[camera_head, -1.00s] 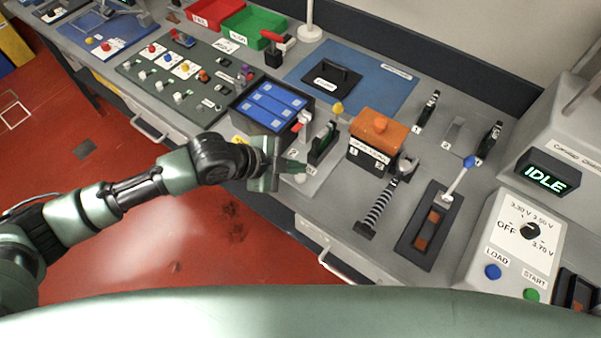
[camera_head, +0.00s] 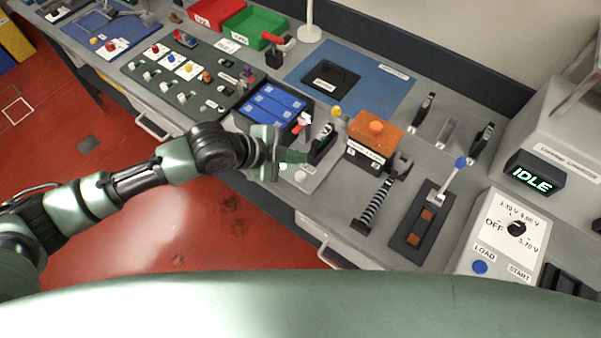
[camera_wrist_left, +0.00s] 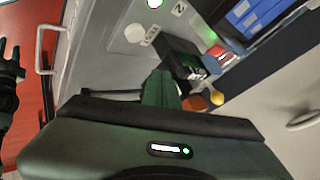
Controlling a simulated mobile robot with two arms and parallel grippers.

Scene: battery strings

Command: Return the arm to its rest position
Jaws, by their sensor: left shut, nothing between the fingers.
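My left arm reaches in from the left, and its green gripper (camera_head: 290,160) is over the front edge of the bench, beside a small black slotted holder (camera_head: 322,142). The fingers are shut with nothing between them. The wrist view shows the closed green fingers (camera_wrist_left: 160,88) near the black holder (camera_wrist_left: 182,58); I cannot tell whether they touch it. My right gripper is not in view.
A blue battery tray (camera_head: 273,103) lies just behind the gripper. An orange-topped block (camera_head: 374,137), a striped coil (camera_head: 375,205) and a lever unit (camera_head: 425,217) stand to its right. Open red floor (camera_head: 190,235) lies in front of the bench.

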